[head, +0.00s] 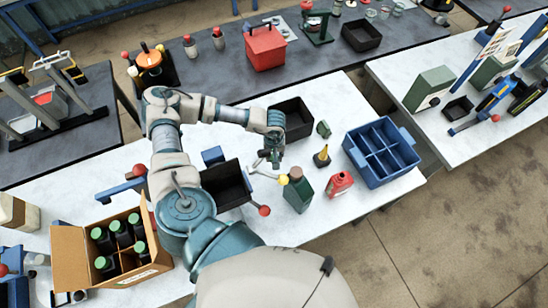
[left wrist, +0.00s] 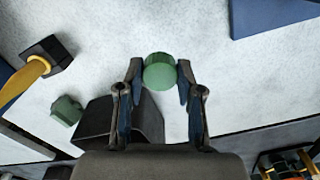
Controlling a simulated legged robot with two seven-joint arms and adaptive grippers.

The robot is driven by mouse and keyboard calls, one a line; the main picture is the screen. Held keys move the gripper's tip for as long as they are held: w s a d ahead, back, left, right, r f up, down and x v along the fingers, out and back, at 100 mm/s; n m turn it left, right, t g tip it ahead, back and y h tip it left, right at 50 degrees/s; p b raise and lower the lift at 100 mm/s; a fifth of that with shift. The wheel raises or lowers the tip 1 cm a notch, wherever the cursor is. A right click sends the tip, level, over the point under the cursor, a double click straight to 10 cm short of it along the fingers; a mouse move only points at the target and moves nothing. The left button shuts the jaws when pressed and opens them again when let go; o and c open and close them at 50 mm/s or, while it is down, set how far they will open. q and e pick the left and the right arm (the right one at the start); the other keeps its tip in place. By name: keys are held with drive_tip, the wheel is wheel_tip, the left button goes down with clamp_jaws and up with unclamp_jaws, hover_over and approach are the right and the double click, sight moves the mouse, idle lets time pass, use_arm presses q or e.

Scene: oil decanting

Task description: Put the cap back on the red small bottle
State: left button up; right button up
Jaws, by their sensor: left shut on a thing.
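The red small bottle (head: 340,184) stands on the white table in the head view, left of the blue divided crate. Its mouth is too small to make out. My left gripper (head: 272,160) is above the table, to the left of the red bottle and apart from it. In the left wrist view my left gripper (left wrist: 160,92) is shut on a round green cap (left wrist: 160,72), held between the fingertips. In the head view I cannot make out the held cap. My right gripper is not in view.
A dark green bottle (head: 299,194) with a brown top stands between my gripper and the red bottle. A yellow-and-black tool (head: 322,157), a loose green piece (head: 323,129), a black bin (head: 306,113) and the blue crate (head: 362,162) are nearby.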

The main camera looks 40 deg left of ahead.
use_arm(q)
drive_tip(key=w+d+r+m+b, duration=0.2)
drive_tip(key=w+d+r+m, duration=0.6)
drive_tip(key=d+r, duration=0.3)
drive_tip(key=shift+w+d+b, duration=0.2)
drive_tip(key=shift+d+b, duration=0.2)
drive_tip(key=shift+d, duration=0.55)
